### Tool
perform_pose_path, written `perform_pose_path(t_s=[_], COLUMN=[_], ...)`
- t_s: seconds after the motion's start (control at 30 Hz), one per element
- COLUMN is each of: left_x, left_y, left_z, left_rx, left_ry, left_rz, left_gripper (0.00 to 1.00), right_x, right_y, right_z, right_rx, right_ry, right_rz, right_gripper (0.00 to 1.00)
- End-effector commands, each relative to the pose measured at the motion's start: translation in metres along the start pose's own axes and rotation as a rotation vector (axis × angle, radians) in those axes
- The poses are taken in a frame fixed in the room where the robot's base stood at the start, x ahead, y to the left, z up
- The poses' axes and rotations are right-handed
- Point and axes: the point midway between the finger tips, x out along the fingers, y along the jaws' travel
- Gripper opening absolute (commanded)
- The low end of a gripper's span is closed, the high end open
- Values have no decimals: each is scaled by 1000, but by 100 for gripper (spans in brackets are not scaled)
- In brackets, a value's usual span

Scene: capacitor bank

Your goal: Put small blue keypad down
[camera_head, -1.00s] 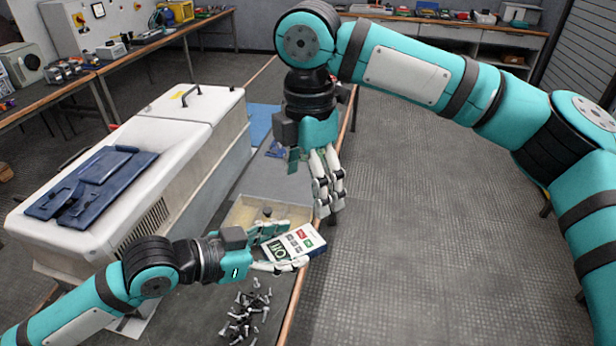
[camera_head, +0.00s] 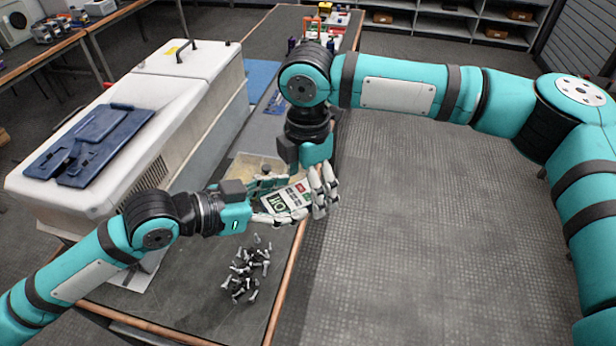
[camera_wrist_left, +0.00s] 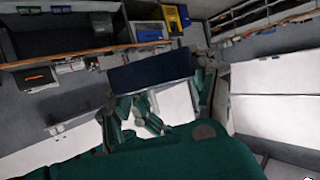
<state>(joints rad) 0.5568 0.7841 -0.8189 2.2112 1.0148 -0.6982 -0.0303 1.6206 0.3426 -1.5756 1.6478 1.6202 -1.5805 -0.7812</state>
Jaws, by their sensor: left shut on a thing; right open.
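The small keypad (camera_head: 289,197) has a white face with red and green keys and dark lettering. In the left wrist view its dark blue side (camera_wrist_left: 150,72) shows between the fingers. My left gripper (camera_head: 276,202) is shut on it and holds it over the right edge of the workbench. My right gripper (camera_head: 323,190) is open, with its fingers pointing down at the keypad's right end. They overlap it in the picture; I cannot tell whether they touch it.
The dark workbench (camera_head: 215,290) has a pile of bolts (camera_head: 246,270) near its front. A shallow tan tray (camera_head: 250,165) lies behind the left gripper. A large white case (camera_head: 190,88) with a dark blue panel (camera_head: 88,145) stands left. Open floor (camera_head: 430,220) lies to the right.

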Motion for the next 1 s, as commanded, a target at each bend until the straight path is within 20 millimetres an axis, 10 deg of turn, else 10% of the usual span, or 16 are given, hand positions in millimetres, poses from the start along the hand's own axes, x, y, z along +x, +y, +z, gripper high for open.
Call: perform_pose_path(t_s=[0.1, 0.57, 0.6, 0.8, 1.0], left_x=[0, 0, 0, 0, 0], left_y=[0, 1, 2, 2, 1], left_z=[0, -1, -1, -1, 0], left_rx=[0, 0, 0, 0, 0], left_ry=[1, 2, 2, 2, 1], left_rz=[0, 3, 4, 4, 2], left_gripper=[24, 24, 60, 86, 87], right_x=[0, -1, -1, -1, -1], right_y=[0, 1, 1, 1, 1], right_z=[0, 0, 0, 0, 0], right_rx=[0, 0, 0, 1, 1], right_ry=[0, 0, 0, 0, 0], right_rz=[0, 3, 3, 3, 2], right_gripper=[87, 26, 23, 23, 23])
